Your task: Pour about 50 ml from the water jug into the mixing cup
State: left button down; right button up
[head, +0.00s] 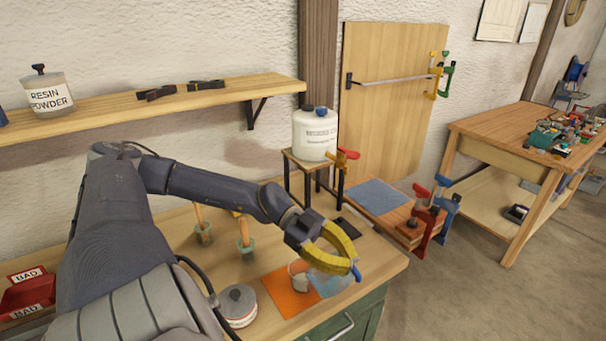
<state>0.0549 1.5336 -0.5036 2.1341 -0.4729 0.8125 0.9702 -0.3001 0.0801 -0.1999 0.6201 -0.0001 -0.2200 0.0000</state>
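My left gripper (352,266) has yellow curved fingers and reaches down over the front right of the workbench. Its fingers converge at a small blue part (357,271), which looks like a handle; I cannot tell whether they grip it. Just under the fingers is a pale, see-through bluish vessel (328,284), seemingly the water jug, partly hidden by them. A small pale cup (298,268), likely the mixing cup, stands upright on an orange mat (284,296), left of the vessel. Any water level is too small to tell. My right gripper is not in view.
A round lidded tub (238,305) stands left of the mat. Brushes or tools stand in green holders (246,246) behind it. A white canister (315,134) sits on a small stand at the back. Red BAD bins (28,293) are at far left.

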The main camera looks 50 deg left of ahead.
pick_arm(q)
jog(key=shift+s+a+r, duration=0.1)
jog(key=shift+a+r, duration=0.1)
jog(key=shift+a, duration=0.2)
dwell(0.3)
jog(key=shift+s+a+r+h+b, duration=0.1)
jog(key=shift+a+r+h+b, duration=0.7)
jog(key=shift+h, duration=0.3)
dwell(0.8)
jog(key=shift+d+f+y, duration=0.2)
jog(key=shift+d+y, duration=0.15)
jog(key=shift+y, duration=0.05)
jog(key=shift+w+d+f+y, duration=0.15)
jog(key=shift+d+f+y, duration=0.6)
jog(key=shift+f+y, duration=0.15)
jog(key=shift+w+d+f+y, duration=0.15)
jog(key=shift+d+f+y, duration=0.6)
jog(key=shift+f, duration=0.2)
jog(key=d+f+y, duration=0.4)
jog(key=d, duration=0.1)
jog(key=shift+w+d+f+g+p, duration=0.3)
jog(key=shift+w+g, duration=0.1)
jog(key=shift+d+f, duration=0.1)
